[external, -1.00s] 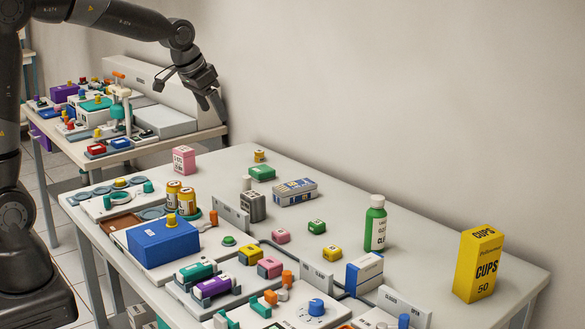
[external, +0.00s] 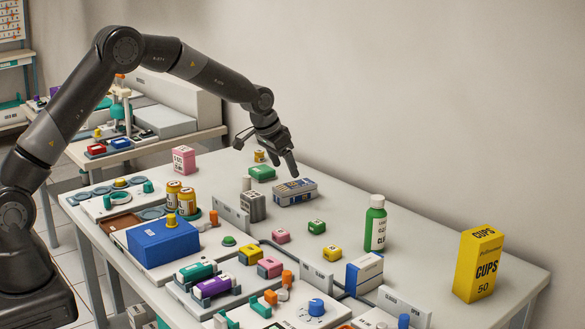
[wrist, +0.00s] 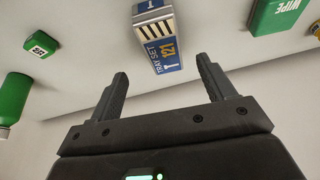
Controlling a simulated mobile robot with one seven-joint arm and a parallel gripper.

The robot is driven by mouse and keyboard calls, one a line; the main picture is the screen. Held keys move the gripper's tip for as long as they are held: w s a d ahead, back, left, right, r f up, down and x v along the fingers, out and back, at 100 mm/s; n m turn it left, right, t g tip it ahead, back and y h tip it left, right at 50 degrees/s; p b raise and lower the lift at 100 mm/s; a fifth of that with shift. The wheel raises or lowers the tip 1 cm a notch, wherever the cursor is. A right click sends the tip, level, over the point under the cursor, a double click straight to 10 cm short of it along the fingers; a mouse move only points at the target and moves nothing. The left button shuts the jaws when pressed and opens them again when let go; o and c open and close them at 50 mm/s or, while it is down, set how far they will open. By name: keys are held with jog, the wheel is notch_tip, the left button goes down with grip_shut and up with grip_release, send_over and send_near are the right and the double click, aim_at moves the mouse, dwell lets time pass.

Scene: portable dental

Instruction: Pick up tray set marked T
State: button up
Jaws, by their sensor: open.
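The tray set (external: 295,192) is a blue, white and grey box lying on the table near its back edge. In the wrist view the tray set (wrist: 157,40) shows its blue end with the words TRAY SET and a T. My gripper (external: 288,166) is just above and behind the box in the external view, pointing down. In the wrist view my open gripper (wrist: 162,70) has nothing between its fingers. The box lies beyond the fingertips, roughly in line with the gap, and appears apart from them.
A green box (external: 262,173) marked WIPE in the wrist view (wrist: 277,14) lies close by. A grey block (external: 252,206) stands left of the tray set. A green bottle (external: 375,225) and small green box (external: 317,227) are to the right. Table between is clear.

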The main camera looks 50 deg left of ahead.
aim_at(293, 185)
jog(key=x, duration=0.9)
jog(key=shift+a+f, duration=0.15)
jog(key=c, duration=1.2)
